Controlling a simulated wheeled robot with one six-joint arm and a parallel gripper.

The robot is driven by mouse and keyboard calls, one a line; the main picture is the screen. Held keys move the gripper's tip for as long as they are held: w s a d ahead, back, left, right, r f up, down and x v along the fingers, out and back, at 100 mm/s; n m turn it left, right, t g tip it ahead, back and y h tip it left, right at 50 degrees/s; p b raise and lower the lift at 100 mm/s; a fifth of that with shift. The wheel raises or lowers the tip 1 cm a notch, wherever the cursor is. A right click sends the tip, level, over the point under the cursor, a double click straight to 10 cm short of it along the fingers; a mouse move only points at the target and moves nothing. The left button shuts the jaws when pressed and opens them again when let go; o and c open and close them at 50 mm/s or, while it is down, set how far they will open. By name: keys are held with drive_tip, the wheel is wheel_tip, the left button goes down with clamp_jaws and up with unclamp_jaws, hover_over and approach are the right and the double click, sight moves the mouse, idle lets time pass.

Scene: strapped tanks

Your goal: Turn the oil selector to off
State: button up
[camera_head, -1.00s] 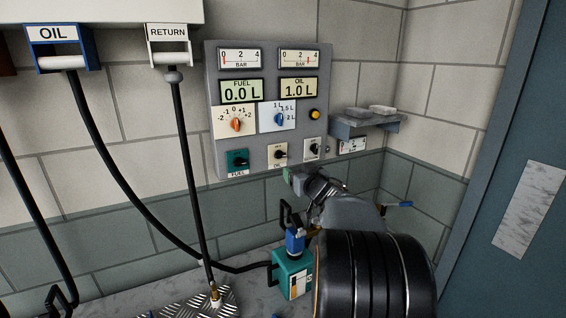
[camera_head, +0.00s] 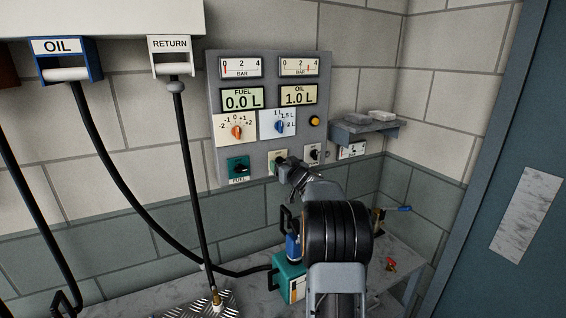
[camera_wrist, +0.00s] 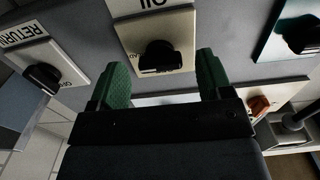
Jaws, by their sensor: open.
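The oil selector is a black knob (camera_wrist: 158,56) on a cream plate in the lower row of the grey panel. In the head view the selector (camera_head: 278,156) is partly covered by my gripper (camera_head: 284,167). In the wrist view its label is upside down and my gripper (camera_wrist: 162,82) has its two green fingertips spread, one on each side, a little below the knob. The gripper is open and empty. I cannot tell how far the fingertips are from the plate.
A teal fuel selector (camera_head: 238,169) is left of the oil selector and a return selector (camera_head: 313,154) right. The oil display (camera_head: 299,96) reads 1.0 L. A teal can (camera_head: 286,280) stands on the bench below. Black hoses (camera_head: 190,175) hang at left.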

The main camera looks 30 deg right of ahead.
drive_tip(key=shift+w, duration=0.4)
drive_tip(key=c, duration=0.9)
drive_tip(key=shift+n, duration=0.3)
drive_tip(key=shift+n+b, duration=4.3)
drive_tip(key=shift+n, duration=4.3)
